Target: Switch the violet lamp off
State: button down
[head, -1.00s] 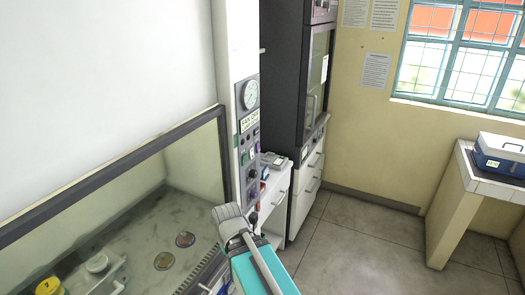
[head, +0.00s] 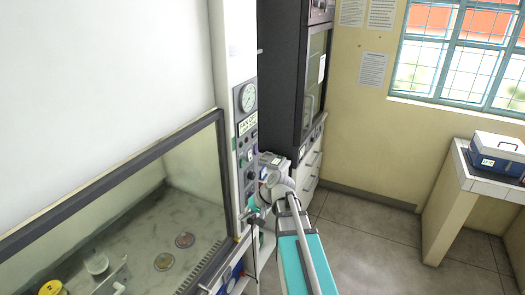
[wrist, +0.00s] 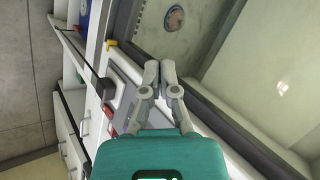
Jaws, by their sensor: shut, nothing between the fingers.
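The control panel (head: 246,140) is on the narrow post beside the glass-fronted cabinet in the head view. The lamp itself is not visible. My gripper (head: 252,212) is at the panel's lower end. In the wrist view my gripper (wrist: 159,72) has its fingers together, empty, close to the cabinet front; contact with a switch cannot be told.
The glass sash frame (head: 120,185) and cabinet worktop (head: 130,225), with dishes (head: 164,262) on it, lie left of my arm. A dark tall cabinet (head: 285,75) stands behind the post. A blue box (head: 498,150) sits on the right-hand bench. The floor between is clear.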

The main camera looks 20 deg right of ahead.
jog(key=w+d+r+m+t+y+p, duration=0.1)
jog(key=w+d+r+m+t+y, duration=0.2)
jog(key=d+r, duration=0.6)
jog(key=m+t+p, duration=0.2)
jog(key=m+t, duration=0.1)
jog(key=t, duration=0.3)
send_near(257, 152)
jog(key=f+v, duration=0.1)
jog(key=v, duration=0.5)
jog(key=shift+d+r, duration=0.25)
jog(key=shift+r, duration=0.05)
jog(key=shift+w+a+b, duration=0.15)
jog(key=shift+b, duration=0.15)
jog(key=b+x, duration=0.1)
jog(key=x, duration=1.2)
jog(key=shift+w+a+r+b, duration=0.1)
jog(key=shift+w+a+b, duration=0.1)
jog(key=shift+w+b, duration=0.1)
